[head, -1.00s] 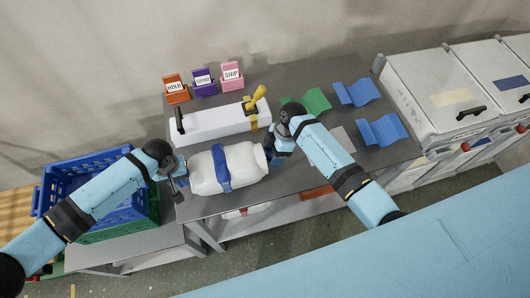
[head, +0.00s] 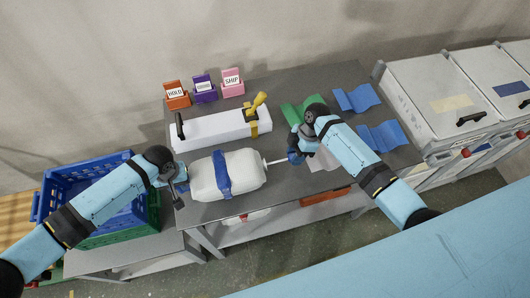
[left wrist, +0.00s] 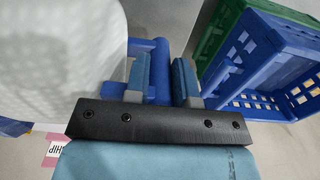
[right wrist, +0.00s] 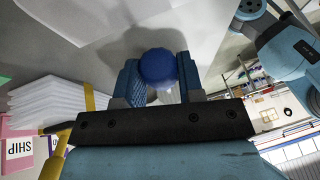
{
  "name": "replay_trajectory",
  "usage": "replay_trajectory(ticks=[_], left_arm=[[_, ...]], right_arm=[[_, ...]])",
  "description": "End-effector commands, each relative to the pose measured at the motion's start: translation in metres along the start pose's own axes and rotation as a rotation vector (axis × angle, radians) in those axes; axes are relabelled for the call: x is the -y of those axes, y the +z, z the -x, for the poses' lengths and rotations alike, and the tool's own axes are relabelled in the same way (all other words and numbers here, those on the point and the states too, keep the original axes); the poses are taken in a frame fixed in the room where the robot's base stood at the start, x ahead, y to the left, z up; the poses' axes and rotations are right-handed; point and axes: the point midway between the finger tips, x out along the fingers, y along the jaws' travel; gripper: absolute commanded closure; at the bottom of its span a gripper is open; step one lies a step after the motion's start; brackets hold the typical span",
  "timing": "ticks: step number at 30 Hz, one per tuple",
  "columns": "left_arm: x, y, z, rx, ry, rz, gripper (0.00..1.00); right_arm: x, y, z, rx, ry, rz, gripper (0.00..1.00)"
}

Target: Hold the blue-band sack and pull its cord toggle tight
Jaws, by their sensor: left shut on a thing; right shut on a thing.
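The white sack (head: 243,171) lies on its side on the grey table, with a blue band (head: 221,173) round its middle. In the left wrist view its white body (left wrist: 60,65) fills the left side. My left gripper (head: 178,181) is at the sack's left end, shut on a blue part (left wrist: 159,72) there. My right gripper (head: 296,153) is right of the sack's neck, shut on the round blue cord toggle (right wrist: 158,66). A pale straight cord (head: 277,161) runs from the neck to the toggle.
Orange, purple and pink labelled holders stand at the back. Green and blue sheets (head: 356,98) lie right. A blue crate (head: 70,180) stands left, beside the table.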

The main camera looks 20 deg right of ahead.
Motion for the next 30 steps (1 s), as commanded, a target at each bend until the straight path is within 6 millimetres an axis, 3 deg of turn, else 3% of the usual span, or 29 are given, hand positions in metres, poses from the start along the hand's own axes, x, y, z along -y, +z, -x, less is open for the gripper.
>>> replay_trajectory(ticks=[1, 7, 8, 11, 22, 26, 30], left_arm=[[0.003, 0.006, -0.007, 0.013, -0.009, 0.0, 1.0], [0.004, 0.006, -0.008, 0.013, -0.01, 0.001, 1.0], [0.004, 0.006, -0.008, 0.013, -0.01, 0.001, 1.0], [0.004, 0.006, -0.008, 0.013, -0.011, 0.001, 1.0], [0.004, 0.006, -0.007, 0.013, -0.01, 0.001, 1.0], [0.004, 0.006, -0.007, 0.013, -0.011, 0.001, 1.0], [0.004, 0.005, -0.008, 0.013, -0.011, 0.001, 1.0]], right_arm=[[-0.001, 0.004, 0.0, 0.005, 0.0, -0.002, 1.0], [-0.001, 0.005, 0.001, 0.006, 0.001, -0.002, 1.0], [-0.001, 0.005, 0.001, 0.006, 0.001, -0.002, 0.63], [-0.001, 0.004, 0.0, 0.005, 0.001, -0.002, 0.4], [-0.001, 0.003, 0.005, 0.004, 0.003, -0.001, 0.39], [-0.001, 0.004, 0.024, 0.004, 0.005, 0.001, 0.39], [-0.001, 0.004, 0.055, 0.005, 0.007, 0.002, 0.39]])
